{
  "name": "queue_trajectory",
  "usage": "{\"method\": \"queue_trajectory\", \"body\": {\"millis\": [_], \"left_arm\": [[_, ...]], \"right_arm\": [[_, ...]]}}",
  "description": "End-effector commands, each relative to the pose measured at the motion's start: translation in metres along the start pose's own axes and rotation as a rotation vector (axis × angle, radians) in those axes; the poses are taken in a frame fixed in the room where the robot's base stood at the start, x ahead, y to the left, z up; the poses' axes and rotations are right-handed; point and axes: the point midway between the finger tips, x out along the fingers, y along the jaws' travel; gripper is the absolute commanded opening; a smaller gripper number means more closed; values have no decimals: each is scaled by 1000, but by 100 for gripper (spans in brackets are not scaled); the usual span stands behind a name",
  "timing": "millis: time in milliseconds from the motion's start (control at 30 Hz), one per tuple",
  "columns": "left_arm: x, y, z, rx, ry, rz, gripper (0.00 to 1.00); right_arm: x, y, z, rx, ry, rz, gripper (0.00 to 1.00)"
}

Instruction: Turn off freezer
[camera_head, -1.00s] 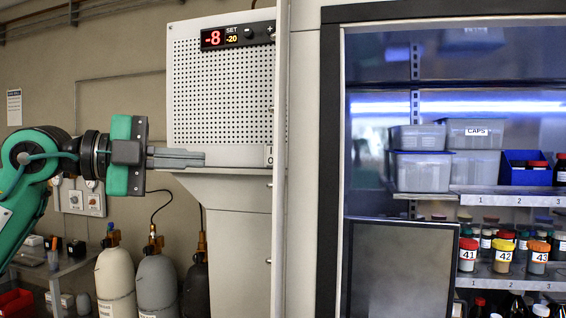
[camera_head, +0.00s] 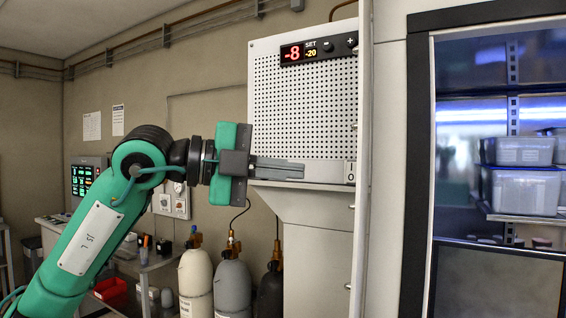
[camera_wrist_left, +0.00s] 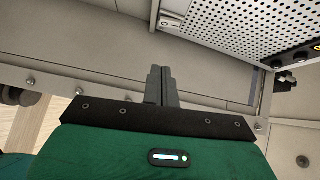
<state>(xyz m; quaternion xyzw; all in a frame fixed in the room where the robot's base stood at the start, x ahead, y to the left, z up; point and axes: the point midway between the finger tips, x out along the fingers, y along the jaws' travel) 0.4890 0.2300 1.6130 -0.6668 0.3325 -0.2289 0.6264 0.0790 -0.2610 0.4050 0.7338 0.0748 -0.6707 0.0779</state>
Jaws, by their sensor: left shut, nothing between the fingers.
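The freezer's control unit (camera_head: 300,105) is a pale box with a perforated front, also at the upper right of the left wrist view (camera_wrist_left: 235,25). The fingers also show in the left wrist view (camera_wrist_left: 160,76).
A pale upright edge (camera_head: 362,160) stands just right of the switch. Further right is a dark-framed glass cabinet (camera_head: 418,160) with tubs on shelves. Gas cylinders (camera_head: 232,285) stand below the gripper. A side table with a red bin (camera_head: 110,289) is at the lower left.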

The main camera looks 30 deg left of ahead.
Motion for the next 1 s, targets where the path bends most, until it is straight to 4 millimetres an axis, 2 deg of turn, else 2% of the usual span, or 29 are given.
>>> {"method": "queue_trajectory", "body": {"millis": [33, 300, 400, 600, 1000], "left_arm": [[11, -5, -2, 0, 4, 3, 0], [70, -5, -2, -1, 4, 3, 0], [79, -5, 12, -4, -1, 2, 0], [91, -3, 24, -2, 0, 0, 0], [95, 0, 29, -1, 0, -1, 0]], "right_arm": [[-11, 2, -1, 0, 0, 2, 48], [-39, 6, -4, 1, 0, 6, 48], [-47, 6, -5, 1, 1, 6, 48], [-57, 6, -6, 1, 1, 6, 48], [-58, 0, -8, 3, 3, 0, 48]]}}
